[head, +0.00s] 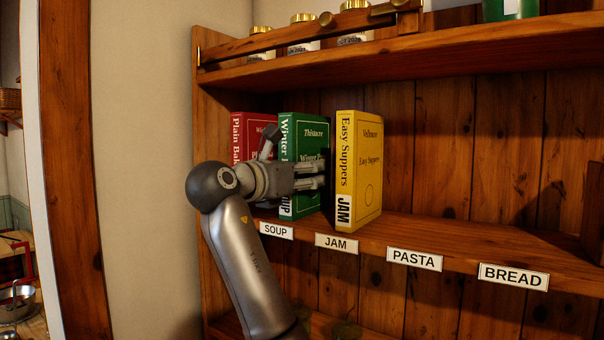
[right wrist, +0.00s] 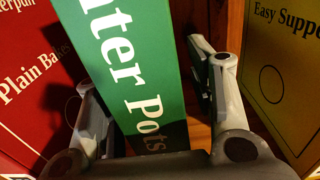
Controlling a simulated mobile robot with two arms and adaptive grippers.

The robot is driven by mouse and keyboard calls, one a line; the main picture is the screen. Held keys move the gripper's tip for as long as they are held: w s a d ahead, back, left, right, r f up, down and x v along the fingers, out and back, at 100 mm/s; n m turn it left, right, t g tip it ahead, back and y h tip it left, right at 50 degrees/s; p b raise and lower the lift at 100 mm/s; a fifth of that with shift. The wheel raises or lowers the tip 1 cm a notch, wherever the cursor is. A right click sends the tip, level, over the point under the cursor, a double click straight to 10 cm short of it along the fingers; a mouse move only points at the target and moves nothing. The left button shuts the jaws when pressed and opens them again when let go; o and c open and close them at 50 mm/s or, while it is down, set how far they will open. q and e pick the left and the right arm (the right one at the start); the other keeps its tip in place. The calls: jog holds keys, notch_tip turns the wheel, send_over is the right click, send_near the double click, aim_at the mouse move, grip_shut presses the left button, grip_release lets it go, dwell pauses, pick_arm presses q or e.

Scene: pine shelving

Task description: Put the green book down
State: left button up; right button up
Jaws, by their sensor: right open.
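The green book (head: 305,150) stands upright on the shelf behind the SOUP label (head: 276,231), between a red book (head: 249,127) and a yellow book (head: 367,165). My right gripper (head: 293,161) is open at the spine of the green book, with one finger on each side. In the right wrist view the green spine (right wrist: 135,60) lies between the fingers, with a clear gap to the right finger; contact on the left side cannot be told. The gripper hides part of the spine in the head view. My left gripper is not in view.
The JAM label (head: 336,243) is below the yellow book. The shelf above the PASTA (head: 414,260) and BREAD (head: 513,276) labels is free. An upper shelf (head: 420,48) with jars and a rail runs overhead. The cabinet's side wall is at left.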

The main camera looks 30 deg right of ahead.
jog(key=shift+a, duration=0.15)
jog(key=b+v, duration=0.6)
jog(key=v, duration=0.5)
jog(key=shift+s+a, duration=0.2)
jog(key=shift+a, duration=0.15)
